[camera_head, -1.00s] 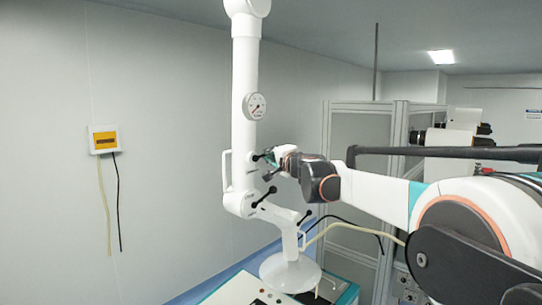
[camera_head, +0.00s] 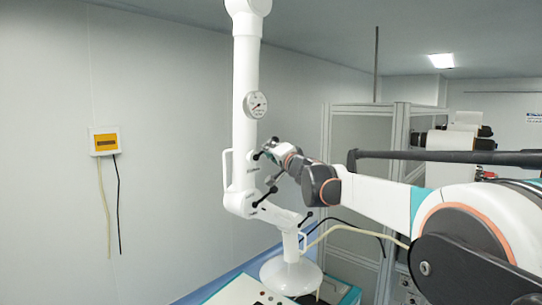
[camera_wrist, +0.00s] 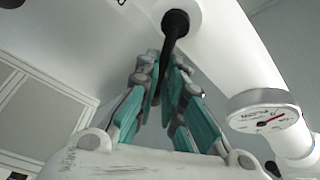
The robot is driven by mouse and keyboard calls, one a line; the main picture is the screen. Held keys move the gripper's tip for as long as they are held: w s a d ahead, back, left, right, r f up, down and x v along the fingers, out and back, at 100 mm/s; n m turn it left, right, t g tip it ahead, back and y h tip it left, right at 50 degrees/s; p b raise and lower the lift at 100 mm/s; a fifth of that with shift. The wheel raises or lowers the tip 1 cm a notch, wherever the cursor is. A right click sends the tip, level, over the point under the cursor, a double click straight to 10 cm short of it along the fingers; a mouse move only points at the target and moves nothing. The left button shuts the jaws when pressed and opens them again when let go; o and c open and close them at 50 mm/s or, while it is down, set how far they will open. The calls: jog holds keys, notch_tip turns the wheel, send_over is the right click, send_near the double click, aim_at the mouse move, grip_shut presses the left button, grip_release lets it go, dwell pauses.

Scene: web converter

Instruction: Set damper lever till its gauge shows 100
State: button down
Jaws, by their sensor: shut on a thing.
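The damper lever is a black rod (camera_wrist: 176,24) on a white pipe arm. In the wrist view it runs from a round white boss down between my gripper's teal fingers (camera_wrist: 167,75), which are shut on it. In the head view my gripper (camera_head: 269,152) is at the lever on the white column (camera_head: 245,80), and the fingers partly hide the lever. The round white gauge (camera_head: 256,104) is on the column above the lever. It also shows in the wrist view (camera_wrist: 262,110), tilted, with a red needle toward the right of the dial. Its numbers are too small to read.
Other black levers (camera_head: 264,197) stick out of the column below my gripper. A white handle (camera_head: 225,168) is on the column's left side. A round base (camera_head: 290,276) stands below. A framed cabinet (camera_head: 355,155) is behind my arm. The left side by the wall is free.

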jog(key=shift+s+a+r+n+y+b, duration=0.15)
jog(key=shift+r+n+y+b, duration=0.2)
jog(key=shift+n, duration=0.55)
jog(key=c, duration=1.7)
grip_release()
jog(key=v, duration=1.2)
jog(key=shift+f, duration=0.25)
